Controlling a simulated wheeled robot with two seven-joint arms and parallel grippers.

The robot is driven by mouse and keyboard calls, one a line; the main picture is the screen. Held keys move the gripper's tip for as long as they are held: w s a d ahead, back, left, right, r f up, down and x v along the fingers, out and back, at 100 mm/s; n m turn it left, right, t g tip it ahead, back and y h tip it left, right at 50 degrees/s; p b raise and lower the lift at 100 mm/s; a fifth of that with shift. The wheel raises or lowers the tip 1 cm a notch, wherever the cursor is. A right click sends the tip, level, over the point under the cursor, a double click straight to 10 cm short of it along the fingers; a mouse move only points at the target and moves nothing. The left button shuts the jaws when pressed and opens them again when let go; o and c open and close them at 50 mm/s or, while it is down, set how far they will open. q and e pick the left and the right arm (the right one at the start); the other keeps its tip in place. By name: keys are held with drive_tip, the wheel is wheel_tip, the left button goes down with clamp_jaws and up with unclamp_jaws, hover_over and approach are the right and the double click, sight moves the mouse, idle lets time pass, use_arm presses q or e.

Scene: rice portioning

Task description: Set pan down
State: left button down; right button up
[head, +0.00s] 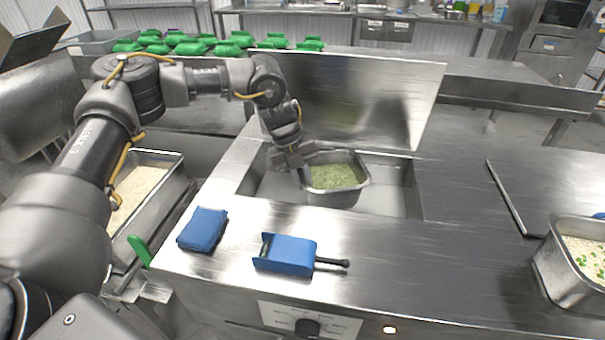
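A metal pan (336,194) with green contents stands inside the open rectangular well (400,190) in the steel counter. My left gripper (302,178) reaches down at the pan's left side, at its rim. Its fingertips are hidden against the pan wall, so I cannot see whether they close on the rim. I cannot tell whether the pan touches the well's floor. My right gripper is out of view.
A raised steel lid (360,100) stands behind the well. Two blue items, a pad (203,229) and a holder (287,254) with a black handle, lie in front. A rice pan (148,180) is at left, another filled pan (560,270) at right. Green objects (190,47) line the back.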

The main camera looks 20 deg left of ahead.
use_arm(q)
wheel_tip(320, 180, down, 3)
drive_tip(key=shift+r, duration=0.15)
drive_tip(key=shift+f, duration=0.35)
drive_tip(key=c, duration=1.8)
unclamp_jaws()
drive_tip(key=shift+s+f, duration=0.15)
drive_tip(key=shift+f, duration=0.05)
drive_tip(key=o, duration=0.4)
drive_tip(key=shift+c, duration=0.2)
drive_tip(key=shift+r, duration=0.15)
